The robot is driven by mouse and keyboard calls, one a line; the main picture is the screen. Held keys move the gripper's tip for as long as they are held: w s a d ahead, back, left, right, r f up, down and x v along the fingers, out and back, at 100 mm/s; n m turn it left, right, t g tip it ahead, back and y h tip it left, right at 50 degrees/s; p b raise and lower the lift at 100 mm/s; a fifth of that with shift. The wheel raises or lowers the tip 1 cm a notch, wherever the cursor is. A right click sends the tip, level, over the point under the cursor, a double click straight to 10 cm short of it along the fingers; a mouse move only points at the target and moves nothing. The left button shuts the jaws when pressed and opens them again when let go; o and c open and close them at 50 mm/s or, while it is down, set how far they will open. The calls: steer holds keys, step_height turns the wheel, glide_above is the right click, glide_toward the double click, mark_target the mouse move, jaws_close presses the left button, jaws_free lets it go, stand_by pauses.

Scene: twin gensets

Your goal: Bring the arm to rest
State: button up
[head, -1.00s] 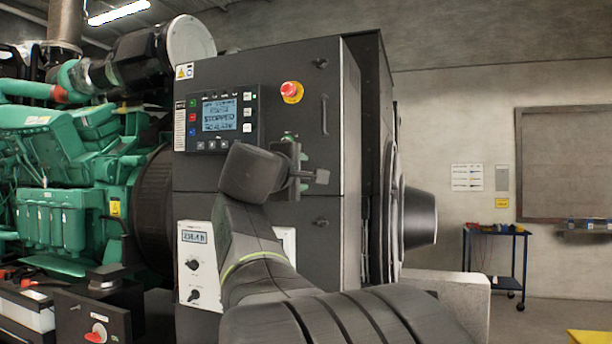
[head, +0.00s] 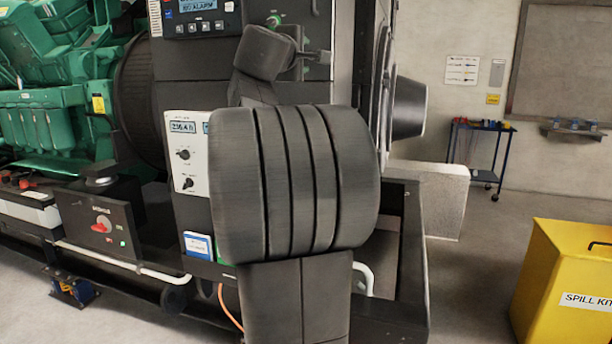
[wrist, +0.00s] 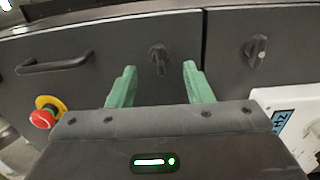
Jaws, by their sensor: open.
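My gripper (wrist: 160,86) shows in the wrist view with two green fingers apart and nothing between them. It faces the dark cabinet door (wrist: 110,60). A black latch (wrist: 158,58) on the door shows beyond the gap between the fingers; the fingers look apart from it. In the head view my gripper (head: 292,30) is near the top edge, before the genset's control cabinet (head: 190,70), and is partly hidden by my own wrist. My arm's large dark links stand in front of the cabinet and hide much of its lower part.
A red emergency stop (wrist: 42,118) on a yellow collar and a door handle (wrist: 54,64) show in the wrist view. In the head view, a white meter panel (head: 187,150) is left of my arm. A yellow spill kit box (head: 565,285) stands right, with open floor before it.

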mark_target(310, 52)
steer(key=shift+p+x, duration=0.4)
steer(key=shift+x, duration=1.9)
steer(key=shift+s, duration=0.1)
steer(key=b+v, duration=0.3)
steer(key=v, duration=1.1)
steer(key=w+d+n+p, duration=0.1)
steer(key=w+n+p, duration=0.3)
steer(key=n+p, duration=0.1)
steer(key=w+d+n+p, duration=0.1)
steer(key=w+n+p, duration=0.3)
steer(key=w+p, duration=0.1)
steer(key=w+d+r+n+p, duration=0.1)
steer(key=w+d+n+p, duration=0.1)
steer(key=w+n+p, duration=0.2)
steer(key=shift+w+n+p, duration=0.25)
steer(key=shift+n+p, duration=0.55)
steer(key=shift+p, duration=0.2)
steer(key=n+p, duration=0.2)
steer(key=shift+f+n, duration=0.2)
steer(key=shift+n, duration=0.2)
